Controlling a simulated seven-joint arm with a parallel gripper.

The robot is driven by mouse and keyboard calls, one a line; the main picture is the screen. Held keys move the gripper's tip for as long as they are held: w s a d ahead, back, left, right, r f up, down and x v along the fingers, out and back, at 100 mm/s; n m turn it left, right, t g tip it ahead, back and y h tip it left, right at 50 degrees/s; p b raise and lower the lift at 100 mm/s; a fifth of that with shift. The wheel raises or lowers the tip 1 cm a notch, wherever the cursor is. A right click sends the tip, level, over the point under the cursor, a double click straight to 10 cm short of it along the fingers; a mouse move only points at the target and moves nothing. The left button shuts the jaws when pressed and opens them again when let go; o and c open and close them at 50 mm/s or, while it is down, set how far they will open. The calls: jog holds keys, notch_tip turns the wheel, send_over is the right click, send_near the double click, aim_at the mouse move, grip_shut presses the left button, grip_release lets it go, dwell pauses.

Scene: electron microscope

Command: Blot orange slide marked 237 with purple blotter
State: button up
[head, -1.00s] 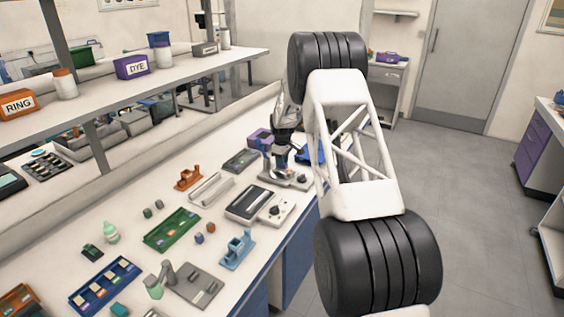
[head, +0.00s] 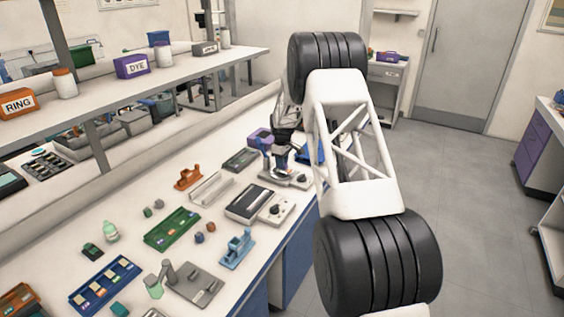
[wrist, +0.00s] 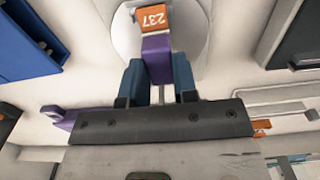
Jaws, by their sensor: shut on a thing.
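The orange slide marked 237 (wrist: 154,17) lies on a pale round plate (wrist: 190,50) at the top of the wrist view, its number upside down. My gripper (wrist: 159,78) has blue fingers shut on the purple blotter (wrist: 157,48). The blotter's far end is at the slide's near edge in this view; I cannot tell whether they touch. In the head view my gripper (head: 281,157) is low over the far part of the bench, and the slide and held blotter cannot be made out there.
A dark-topped instrument (head: 249,202) stands nearer on the bench. A blue tray (wrist: 22,50) is at left in the wrist view. Green (head: 172,229) and blue (head: 105,284) slide racks lie further forward. A shelf (head: 130,88) runs along the left.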

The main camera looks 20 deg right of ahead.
jog(key=o, duration=0.8)
jog(key=shift+r, duration=3.95)
